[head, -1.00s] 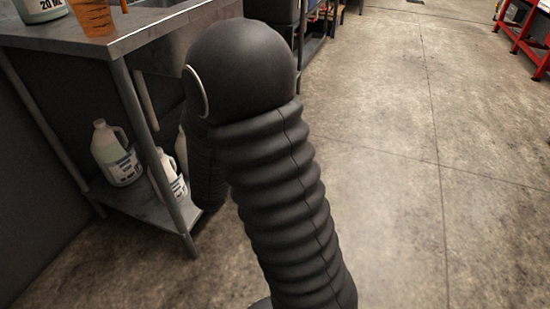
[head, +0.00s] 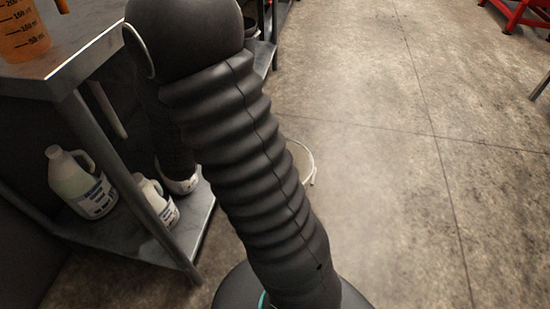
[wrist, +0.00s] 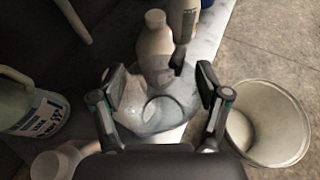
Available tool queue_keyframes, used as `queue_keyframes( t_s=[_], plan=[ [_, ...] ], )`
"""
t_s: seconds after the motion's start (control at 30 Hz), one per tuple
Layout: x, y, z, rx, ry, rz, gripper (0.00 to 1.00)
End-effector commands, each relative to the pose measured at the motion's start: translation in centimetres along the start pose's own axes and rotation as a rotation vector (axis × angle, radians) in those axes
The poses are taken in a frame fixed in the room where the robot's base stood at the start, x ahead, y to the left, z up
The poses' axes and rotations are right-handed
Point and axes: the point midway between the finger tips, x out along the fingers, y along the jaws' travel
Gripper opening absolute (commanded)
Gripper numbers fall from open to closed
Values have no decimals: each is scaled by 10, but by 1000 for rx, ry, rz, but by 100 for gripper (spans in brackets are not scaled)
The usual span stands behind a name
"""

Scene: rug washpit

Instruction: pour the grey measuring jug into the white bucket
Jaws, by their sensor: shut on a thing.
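In the wrist view, my gripper (wrist: 161,84) is shut on the grey measuring jug (wrist: 172,112), with one finger on each side of it. The jug looks translucent, and the shelf shows behind it. I cannot tell how much is in it. The white bucket (wrist: 292,143) stands on the floor to the right of the jug, apart from it, with its open mouth in view. In the head view, the bucket's rim (head: 307,159) shows just right of my arm; the rest is hidden. My gripper and the jug are hidden there.
A steel table (head: 85,40) at the left carries an orange graduated cup (head: 24,38). Its lower shelf (head: 188,232) holds several white jugs (head: 80,186). Concrete floor to the right is open. A red stand (head: 515,14) is at the far right.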

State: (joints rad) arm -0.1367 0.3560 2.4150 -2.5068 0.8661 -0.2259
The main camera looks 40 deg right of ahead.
Motion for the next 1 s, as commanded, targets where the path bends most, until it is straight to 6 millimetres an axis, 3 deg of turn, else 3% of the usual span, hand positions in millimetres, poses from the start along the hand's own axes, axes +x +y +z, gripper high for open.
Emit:
queue_keyframes(
  t_s=[0.2, 0.5, 0.77, 1.0],
  plan=[
    [18, -63, -22, 86, -1, -171, 11],
    [27, -156, -53, 206, -8, -430, 11],
    [19, -233, -87, 302, -10, -663, 11],
    [0, -299, -124, 383, -10, -885, 11]
  ],
)
